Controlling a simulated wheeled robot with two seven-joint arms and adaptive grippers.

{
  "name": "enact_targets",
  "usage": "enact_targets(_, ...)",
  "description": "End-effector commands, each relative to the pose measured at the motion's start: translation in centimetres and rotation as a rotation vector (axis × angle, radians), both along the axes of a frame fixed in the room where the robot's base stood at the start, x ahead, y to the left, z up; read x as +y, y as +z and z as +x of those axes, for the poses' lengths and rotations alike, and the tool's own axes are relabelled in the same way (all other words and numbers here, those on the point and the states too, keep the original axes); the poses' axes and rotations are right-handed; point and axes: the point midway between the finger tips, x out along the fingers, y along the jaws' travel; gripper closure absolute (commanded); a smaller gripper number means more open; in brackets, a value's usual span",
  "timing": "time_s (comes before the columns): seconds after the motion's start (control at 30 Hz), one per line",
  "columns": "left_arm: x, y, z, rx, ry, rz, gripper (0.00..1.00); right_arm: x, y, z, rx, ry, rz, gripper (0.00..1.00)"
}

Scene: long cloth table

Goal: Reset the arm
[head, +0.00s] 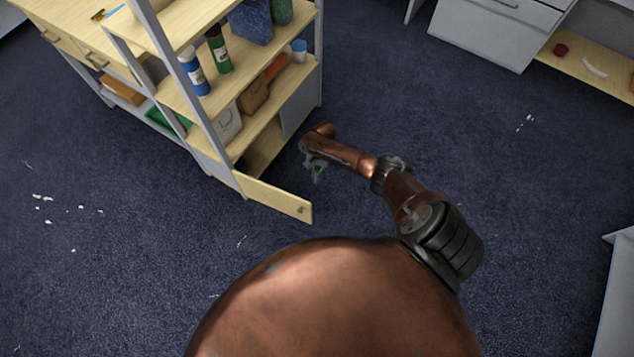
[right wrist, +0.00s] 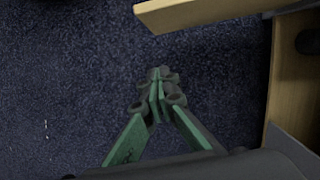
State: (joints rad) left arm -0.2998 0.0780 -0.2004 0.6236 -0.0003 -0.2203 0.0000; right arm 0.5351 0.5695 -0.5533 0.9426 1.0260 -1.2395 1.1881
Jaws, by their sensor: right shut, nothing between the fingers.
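My right arm (head: 345,153) reaches out toward the wooden shelf unit (head: 290,100) in the head view. My right gripper (head: 317,172) hangs just right of the unit's lower part, above the dark blue carpet. In the right wrist view my right gripper (right wrist: 159,78) shows its green fingers with the tips together and nothing between them. It is apart from the wooden parts around it. My left gripper is not in either view.
An open wooden door (head: 275,197) sticks out at the bottom of the shelf unit; a wooden edge also shows at the top of the right wrist view (right wrist: 195,12). Bottles (head: 218,50) stand on the shelves. White cabinets (head: 495,30) stand at back right. Carpet between is mostly clear.

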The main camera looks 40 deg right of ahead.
Motion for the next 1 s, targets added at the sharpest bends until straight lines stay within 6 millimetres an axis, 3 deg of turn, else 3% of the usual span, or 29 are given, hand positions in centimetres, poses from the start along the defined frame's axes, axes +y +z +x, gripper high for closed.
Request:
enact_targets(0.1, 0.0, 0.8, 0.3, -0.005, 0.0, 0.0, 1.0, -0.3, 1.7, 0.2, -0.001, -0.001, 0.0, 1.0)
enact_targets(0.3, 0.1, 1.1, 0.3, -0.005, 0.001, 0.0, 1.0, -0.5, 2.4, 0.2, 0.002, -0.001, 0.0, 1.0)
enact_targets(0.53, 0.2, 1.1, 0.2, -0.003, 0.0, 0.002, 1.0, -0.6, 2.2, 0.0, 0.001, 0.002, -0.002, 1.0)
enact_targets(0.63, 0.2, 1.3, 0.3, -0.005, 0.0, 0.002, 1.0, -0.9, 0.5, -1.5, -0.014, 0.027, -0.01, 1.0)
enact_targets(0.77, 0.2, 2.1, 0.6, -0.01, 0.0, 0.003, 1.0, -1.7, -4.4, -6.4, -0.062, 0.126, -0.044, 1.0)
enact_targets(0.9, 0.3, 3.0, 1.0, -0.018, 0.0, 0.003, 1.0, -2.6, -10.4, -14.6, -0.127, 0.308, -0.103, 1.0)
enact_targets(1.0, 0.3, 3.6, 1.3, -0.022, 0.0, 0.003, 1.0, -2.7, -13.7, -21.0, -0.158, 0.454, -0.141, 1.0)
